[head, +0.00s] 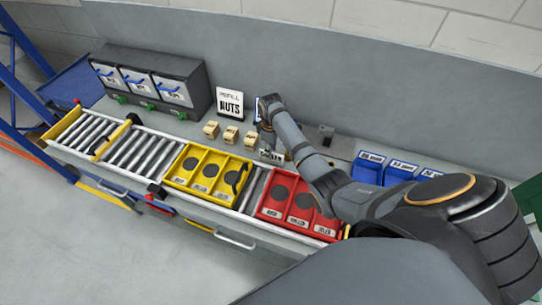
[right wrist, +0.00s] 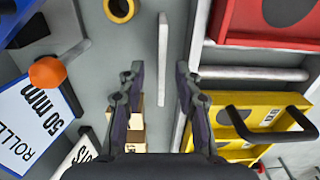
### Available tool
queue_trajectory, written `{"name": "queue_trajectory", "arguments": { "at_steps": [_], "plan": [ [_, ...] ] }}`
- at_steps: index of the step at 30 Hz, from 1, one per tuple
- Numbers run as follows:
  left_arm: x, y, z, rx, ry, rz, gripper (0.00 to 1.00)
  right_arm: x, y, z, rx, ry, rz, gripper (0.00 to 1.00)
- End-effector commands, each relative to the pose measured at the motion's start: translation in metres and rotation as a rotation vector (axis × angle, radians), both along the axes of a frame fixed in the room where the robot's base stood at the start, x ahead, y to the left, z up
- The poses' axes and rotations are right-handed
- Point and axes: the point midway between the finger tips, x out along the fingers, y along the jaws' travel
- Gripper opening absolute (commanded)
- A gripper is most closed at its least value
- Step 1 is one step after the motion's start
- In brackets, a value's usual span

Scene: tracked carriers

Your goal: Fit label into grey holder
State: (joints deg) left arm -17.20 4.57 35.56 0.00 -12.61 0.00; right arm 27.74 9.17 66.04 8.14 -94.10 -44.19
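My right gripper (right wrist: 157,72) is open in the right wrist view, its two fingers well apart. A thin whitish strip (right wrist: 162,45), seen nearly edge-on, lies along the gap between them; I cannot tell if it is the label. In the head view the right gripper (head: 267,138) is lowered over the grey bench behind the trays, its fingertips hard to make out. A small printed label plate (head: 271,156) shows just below it. I cannot single out the grey holder with certainty. My left gripper is not in view.
Yellow trays (head: 184,183) and red trays (head: 268,212) stand on the roller track in front. Small tan blocks (head: 230,134) and a NUTS sign (head: 230,103) are left of the gripper. Blue bins (head: 401,171) stand right. A grey bin cabinet (head: 188,73) is at back left.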

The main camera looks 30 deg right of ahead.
Motion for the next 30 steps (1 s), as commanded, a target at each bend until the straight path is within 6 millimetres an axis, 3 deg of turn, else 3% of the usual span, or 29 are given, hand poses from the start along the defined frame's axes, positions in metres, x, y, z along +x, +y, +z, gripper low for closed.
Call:
{"name": "queue_trajectory", "arguments": {
  "at_steps": [1,6,12,20,30],
  "plan": [
    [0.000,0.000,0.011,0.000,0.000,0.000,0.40,-0.004,0.001,-0.003,0.000,0.004,0.000,0.34],
    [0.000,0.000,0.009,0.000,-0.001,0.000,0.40,-0.003,0.000,-0.026,-0.001,0.001,0.000,0.34],
    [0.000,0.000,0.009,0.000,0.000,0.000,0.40,-0.003,0.000,-0.028,0.000,-0.001,0.001,0.34],
    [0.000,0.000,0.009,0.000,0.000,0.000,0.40,-0.003,0.000,-0.028,0.000,-0.001,0.000,0.01],
    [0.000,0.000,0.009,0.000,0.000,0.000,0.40,-0.003,0.000,-0.028,0.000,-0.001,0.000,0.00]
  ]
}}
